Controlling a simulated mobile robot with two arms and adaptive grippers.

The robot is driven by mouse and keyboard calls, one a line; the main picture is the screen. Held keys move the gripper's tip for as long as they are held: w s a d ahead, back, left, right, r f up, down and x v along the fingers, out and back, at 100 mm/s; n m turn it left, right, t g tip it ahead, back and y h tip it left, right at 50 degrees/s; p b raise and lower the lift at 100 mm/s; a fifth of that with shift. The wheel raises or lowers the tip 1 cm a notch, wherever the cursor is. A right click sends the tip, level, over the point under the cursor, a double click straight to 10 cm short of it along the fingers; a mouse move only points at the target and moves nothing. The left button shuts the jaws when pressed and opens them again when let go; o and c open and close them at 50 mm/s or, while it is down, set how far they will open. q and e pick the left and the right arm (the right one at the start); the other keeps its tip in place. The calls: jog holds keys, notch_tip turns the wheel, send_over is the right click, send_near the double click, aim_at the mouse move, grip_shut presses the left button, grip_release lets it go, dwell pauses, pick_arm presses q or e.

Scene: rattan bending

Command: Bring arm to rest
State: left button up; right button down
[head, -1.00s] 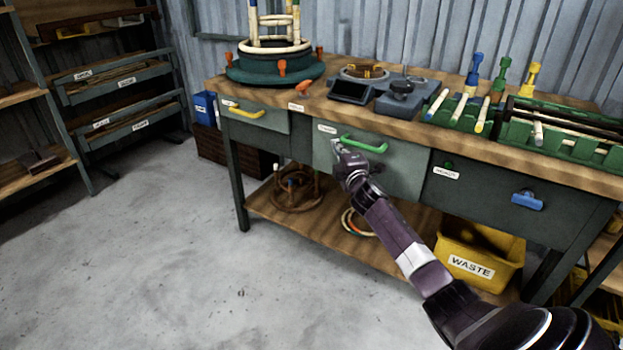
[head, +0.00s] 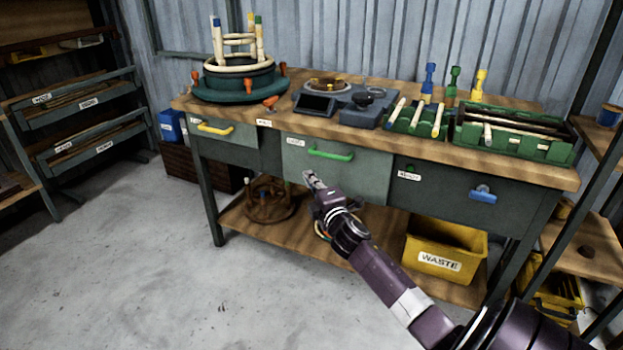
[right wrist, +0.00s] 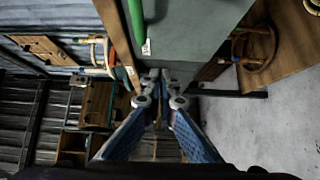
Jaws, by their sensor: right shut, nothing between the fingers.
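The green handle (head: 330,153) is apart from the fingers. In the right wrist view the two fingers (right wrist: 160,76) meet at their tips with nothing between them. The drawer front (right wrist: 194,40) fills the upper middle of that view, with part of the green handle (right wrist: 136,20) at its top. My right arm reaches in from the lower right. My left gripper is not in view.
The workbench top (head: 375,132) carries a round jig (head: 240,82), a scale-like device (head: 318,103) and green trays (head: 512,137). A yellow waste bin (head: 440,258) stands on the lower shelf. Racks (head: 88,112) stand at left, shelves (head: 602,140) at right. Open concrete floor (head: 160,270) lies at front left.

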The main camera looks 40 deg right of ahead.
jog(key=shift+s+a, duration=0.25)
jog(key=shift+s, duration=0.35)
jog(key=shift+f, duration=0.1)
